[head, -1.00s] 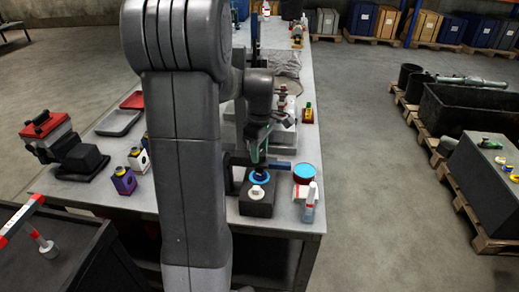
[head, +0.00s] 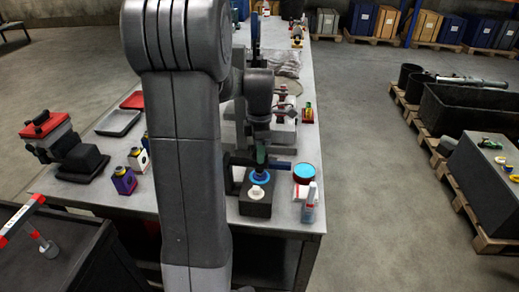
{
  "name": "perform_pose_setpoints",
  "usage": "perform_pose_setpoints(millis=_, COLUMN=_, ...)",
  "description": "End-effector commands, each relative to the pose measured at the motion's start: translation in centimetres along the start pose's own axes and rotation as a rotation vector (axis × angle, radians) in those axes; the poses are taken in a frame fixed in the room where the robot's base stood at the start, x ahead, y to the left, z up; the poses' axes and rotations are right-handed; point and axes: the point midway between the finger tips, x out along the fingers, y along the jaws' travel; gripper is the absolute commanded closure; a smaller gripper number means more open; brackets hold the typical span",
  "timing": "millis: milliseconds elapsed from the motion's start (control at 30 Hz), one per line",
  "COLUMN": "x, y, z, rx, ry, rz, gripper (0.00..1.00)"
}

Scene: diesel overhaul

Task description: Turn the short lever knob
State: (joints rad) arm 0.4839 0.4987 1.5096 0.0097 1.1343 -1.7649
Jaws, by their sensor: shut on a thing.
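A dark block (head: 256,208) stands at the near end of the workbench in the head view. It carries a blue round knob (head: 260,177) on top and a white round piece (head: 257,192) on its near side. My gripper (head: 260,168) points down from above and is shut on the blue knob, which seems to be the short lever knob. The fingertips are small and partly hidden, so the exact grip is unclear. A dark blue bar (head: 280,165) sticks out to the right behind the knob; I cannot tell what it belongs to.
A blue-topped red tin (head: 304,173) and a white-capped bottle (head: 309,205) stand close to the right of the block, near the bench edge. Purple (head: 124,181) and white bottles, trays (head: 118,123) and a red-lidded case (head: 46,126) are left of my arm.

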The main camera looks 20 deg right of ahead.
Motion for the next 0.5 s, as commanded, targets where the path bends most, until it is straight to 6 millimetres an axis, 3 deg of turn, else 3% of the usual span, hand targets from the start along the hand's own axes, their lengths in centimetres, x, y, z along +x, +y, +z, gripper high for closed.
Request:
perform_pose_setpoints(millis=400, x=-0.14, y=0.1, z=0.04, rx=-0.007, ry=-0.002, rz=0.004, gripper=0.83)
perform_pose_setpoints(millis=433, x=-0.14, y=0.1, z=0.04, rx=-0.007, ry=-0.002, rz=0.004, gripper=0.58)
perform_pose_setpoints(millis=500, x=-0.13, y=0.09, z=0.04, rx=-0.006, ry=-0.002, rz=0.004, gripper=0.45)
